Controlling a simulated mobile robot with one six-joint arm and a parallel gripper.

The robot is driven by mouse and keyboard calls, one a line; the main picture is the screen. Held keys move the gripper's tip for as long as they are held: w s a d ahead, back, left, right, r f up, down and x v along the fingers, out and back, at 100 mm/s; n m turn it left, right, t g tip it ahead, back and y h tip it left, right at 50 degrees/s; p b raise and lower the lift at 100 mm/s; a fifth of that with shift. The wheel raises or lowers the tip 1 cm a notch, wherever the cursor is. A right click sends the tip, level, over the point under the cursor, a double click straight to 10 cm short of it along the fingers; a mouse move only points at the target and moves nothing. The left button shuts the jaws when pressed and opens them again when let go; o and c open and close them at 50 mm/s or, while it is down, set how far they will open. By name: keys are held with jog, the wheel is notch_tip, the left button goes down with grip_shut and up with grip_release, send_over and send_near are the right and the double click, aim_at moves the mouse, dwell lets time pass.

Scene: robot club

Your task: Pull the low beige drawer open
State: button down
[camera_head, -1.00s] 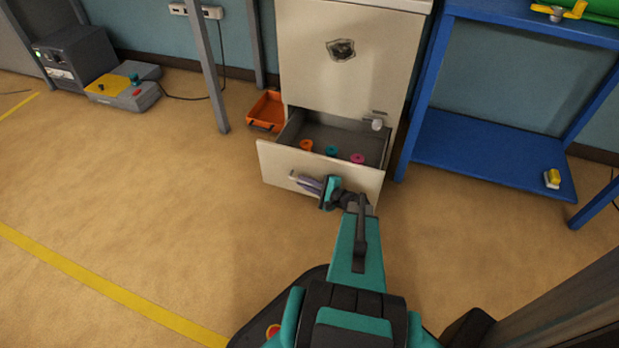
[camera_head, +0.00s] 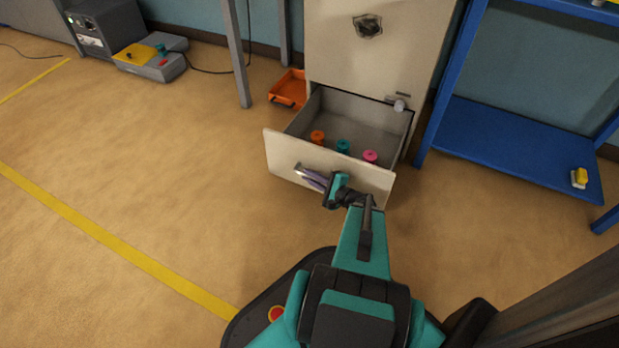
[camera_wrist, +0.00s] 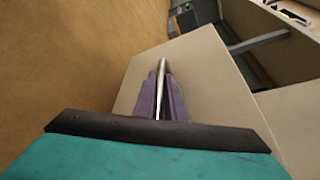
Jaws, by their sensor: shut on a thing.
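The low beige drawer (camera_head: 350,176) stands well out of the beige cabinet (camera_head: 385,55) in the head view. Inside it are an orange spool (camera_head: 317,137), a teal spool (camera_head: 343,146) and a pink spool (camera_head: 370,156). My gripper (camera_head: 308,176) is at the drawer's front, its purple fingers shut on the metal bar handle (camera_wrist: 162,72). The wrist view shows the handle between the fingers (camera_wrist: 160,98) against the beige drawer front (camera_wrist: 195,75). Part of the handle is hidden by the fingers.
An orange tray (camera_head: 288,88) lies on the floor left of the cabinet. A blue shelf (camera_head: 510,145) with a yellow and white object (camera_head: 579,178) stands to the right. A grey and yellow box (camera_head: 150,58) is at the far left. Floor left of the drawer is clear.

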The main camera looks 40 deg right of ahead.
jog(key=shift+s+d, duration=0.1)
jog(key=shift+d, duration=0.05)
jog(key=c, duration=1.8)
grip_release()
jog(key=shift+s, duration=0.1)
jog(key=shift+s+r+p, duration=0.3)
jog(key=shift+s+p, duration=0.05)
jog(key=shift+s, duration=0.35)
jog(key=shift+p+v, duration=1.65)
jog(key=shift+v, duration=4.45)
